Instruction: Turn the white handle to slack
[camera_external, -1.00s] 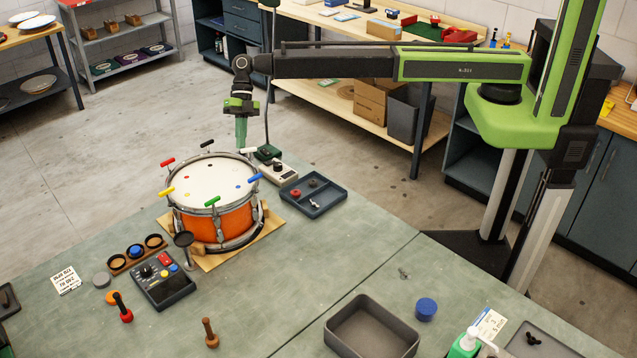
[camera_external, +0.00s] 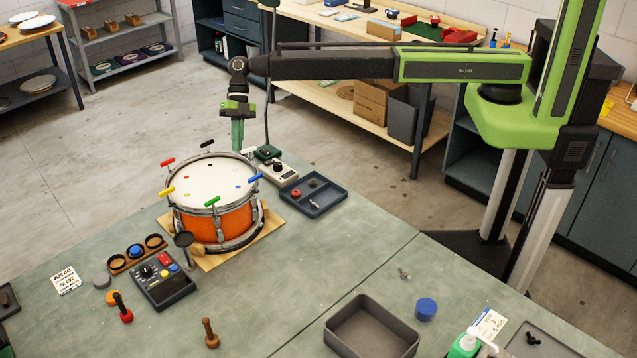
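The orange drum (camera_external: 215,228) stands on a wooden board, with coloured handles around its rim. The white handle (camera_external: 251,151) is at the back right of the rim, small and partly hidden by my gripper. My gripper (camera_external: 237,151) points straight down at the drum's back rim, its tips at or just above the left end of the white handle. I cannot tell whether they touch. The fingers look close together from this side, and any gap between them is not clear. A blue handle (camera_external: 254,178) and a black handle (camera_external: 207,144) are the neighbours on the rim.
A cream box with a black knob (camera_external: 281,171) and a dark parts tray (camera_external: 312,195) stand right of the drum. A thin dark stand (camera_external: 267,125) rises close behind my gripper. A control box (camera_external: 163,281) lies in front. The bench's middle is clear.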

